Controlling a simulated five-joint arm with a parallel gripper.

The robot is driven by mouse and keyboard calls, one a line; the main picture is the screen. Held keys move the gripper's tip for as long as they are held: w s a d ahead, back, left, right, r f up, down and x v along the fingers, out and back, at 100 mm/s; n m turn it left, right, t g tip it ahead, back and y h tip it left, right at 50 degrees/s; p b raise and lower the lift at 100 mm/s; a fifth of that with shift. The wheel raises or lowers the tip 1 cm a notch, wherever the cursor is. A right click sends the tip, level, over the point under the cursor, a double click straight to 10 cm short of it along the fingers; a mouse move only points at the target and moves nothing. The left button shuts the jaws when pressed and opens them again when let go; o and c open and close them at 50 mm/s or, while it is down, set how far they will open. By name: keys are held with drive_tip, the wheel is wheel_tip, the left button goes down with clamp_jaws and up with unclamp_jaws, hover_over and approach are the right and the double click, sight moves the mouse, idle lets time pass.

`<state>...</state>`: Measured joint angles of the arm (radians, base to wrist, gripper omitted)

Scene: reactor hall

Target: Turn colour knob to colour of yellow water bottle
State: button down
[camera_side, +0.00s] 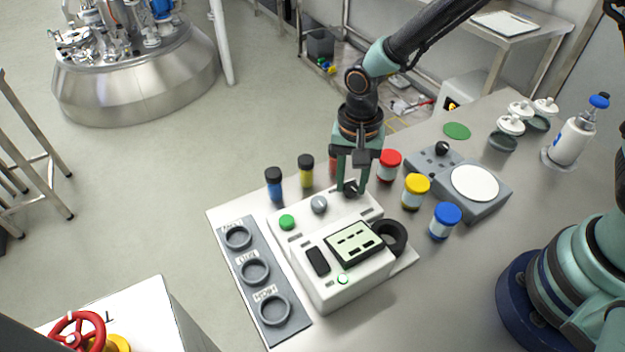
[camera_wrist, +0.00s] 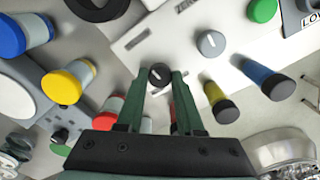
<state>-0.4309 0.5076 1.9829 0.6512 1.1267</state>
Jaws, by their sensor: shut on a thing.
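A white device (camera_side: 325,226) stands on the table, with a black knob (camera_side: 351,187) at its back right corner. In the wrist view the black knob (camera_wrist: 159,75) has a white mark and sits between my fingertips. My gripper (camera_side: 350,186) is shut on this knob from above, and the fingers partly hide it in the side view. A black-capped bottle with yellow contents (camera_side: 306,172) stands behind the device, and it also shows in the wrist view (camera_wrist: 214,94). A black-capped blue bottle (camera_side: 274,188) stands left of it. A red one (camera_side: 333,166) is partly hidden by my gripper.
A grey knob (camera_side: 319,204) and green button (camera_side: 287,222) are on the device. Jars with red (camera_side: 389,160), yellow (camera_side: 416,184) and blue (camera_side: 446,213) lids stand to its right, near a grey unit with a round white plate (camera_side: 474,183). A grey rack (camera_side: 246,245) lies left.

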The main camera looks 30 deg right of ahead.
sight(351, 186)
drive_tip(key=shift+r+m, duration=0.1)
drive_tip(key=shift+m, duration=0.4)
drive_tip(key=c, duration=0.5)
unclamp_jaws()
drive_tip(key=shift+c, duration=0.2)
wheel_tip(351, 186, up, 12)
drive_tip(key=s+d+r+n+t, duration=0.2)
drive_tip(key=s+d+r+n, duration=0.1)
drive_tip(key=d, duration=0.5)
drive_tip(key=s+d+r+n+t, duration=0.3)
drive_tip(key=d+r+n, duration=0.3)
drive_tip(key=d, duration=0.2)
drive_tip(key=shift+s+t, duration=0.3)
drive_tip(key=shift+s, duration=0.1)
